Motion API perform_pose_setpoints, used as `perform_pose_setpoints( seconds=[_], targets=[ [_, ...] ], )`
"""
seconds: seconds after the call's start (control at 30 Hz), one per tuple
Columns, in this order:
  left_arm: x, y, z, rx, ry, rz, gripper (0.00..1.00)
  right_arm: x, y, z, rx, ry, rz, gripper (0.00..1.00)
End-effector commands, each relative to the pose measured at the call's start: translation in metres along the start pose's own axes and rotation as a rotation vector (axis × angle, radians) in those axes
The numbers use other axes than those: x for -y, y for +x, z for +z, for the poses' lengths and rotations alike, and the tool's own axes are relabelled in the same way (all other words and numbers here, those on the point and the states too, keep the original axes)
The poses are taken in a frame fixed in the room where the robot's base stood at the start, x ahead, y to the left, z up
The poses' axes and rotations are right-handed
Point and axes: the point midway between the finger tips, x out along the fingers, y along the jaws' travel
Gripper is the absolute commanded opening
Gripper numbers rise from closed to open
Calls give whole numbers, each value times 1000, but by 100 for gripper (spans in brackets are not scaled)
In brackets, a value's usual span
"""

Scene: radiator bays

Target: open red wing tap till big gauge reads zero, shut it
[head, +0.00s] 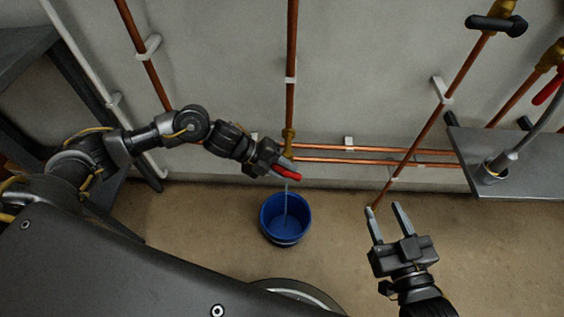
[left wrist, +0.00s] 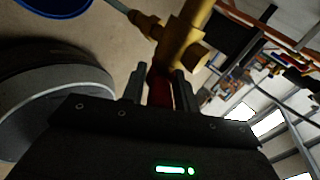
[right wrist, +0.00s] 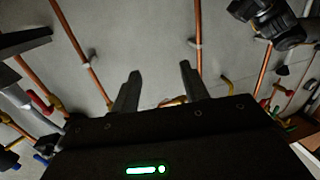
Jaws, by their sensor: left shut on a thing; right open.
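The red wing tap (head: 288,173) sits on a brass fitting (head: 289,140) at the foot of a vertical copper pipe. My left gripper (head: 279,168) is shut on its red wing (left wrist: 160,88), which shows between the fingers in the left wrist view. A thin pale stream (head: 286,197) runs from the tap down into a blue bucket (head: 266,225) on the floor below. The bucket's rim also shows in the left wrist view (left wrist: 50,12). My right gripper (head: 385,210) is open and empty above the floor, right of the bucket. I see no big gauge in any view.
Horizontal copper pipes (head: 365,149) run along the wall right of the tap. A black-handled valve (head: 495,24) and a red lever (head: 548,90) are at upper right.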

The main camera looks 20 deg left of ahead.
Motion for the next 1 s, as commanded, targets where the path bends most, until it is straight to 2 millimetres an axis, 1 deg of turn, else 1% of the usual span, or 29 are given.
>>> perform_pose_setpoints(
  seconds=[0.03, 0.1, 0.17, 0.2, 0.27, 0.3, 0.43, 0.6, 0.63, 0.67, 0.7, 0.8, 1.0],
  targets=[
    [7, -2, -2, 2, 1, 16, 7, -9, -4, 12, 111, 4, 28, 45],
    [7, -2, -2, 8, 1, 47, 7, -22, -12, 36, 270, 14, 66, 45],
    [8, -2, -2, 13, 0, 73, 7, -32, -24, 56, 407, 28, 98, 45],
    [8, -2, -2, 17, 0, 90, 7, -37, -33, 68, 496, 38, 117, 45],
    [8, -2, -2, 21, 0, 115, 7, -44, -49, 85, 623, 56, 145, 45],
    [7, -1, -2, 24, -1, 131, 7, -48, -60, 95, 703, 69, 161, 45],
    [7, -1, -2, 33, 0, 174, 7, -56, -97, 117, 927, 113, 204, 45],
    [7, 0, -2, 42, 0, 224, 7, -59, -144, 133, 1171, 173, 242, 45],
    [7, 0, -2, 44, 0, 232, 7, -59, -148, 135, 1200, 181, 245, 45],
    [7, 0, -2, 46, 0, 240, 7, -59, -153, 138, 1226, 188, 248, 45],
    [8, 0, -2, 49, 0, 252, 7, -60, -148, 145, 1223, 186, 245, 45],
    [8, 0, -2, 54, -1, 283, 7, -61, -141, 159, 1228, 187, 242, 45],
    [9, 0, -3, 68, 0, 353, 7, -61, -133, 193, 1248, 189, 236, 45]
  ],
)
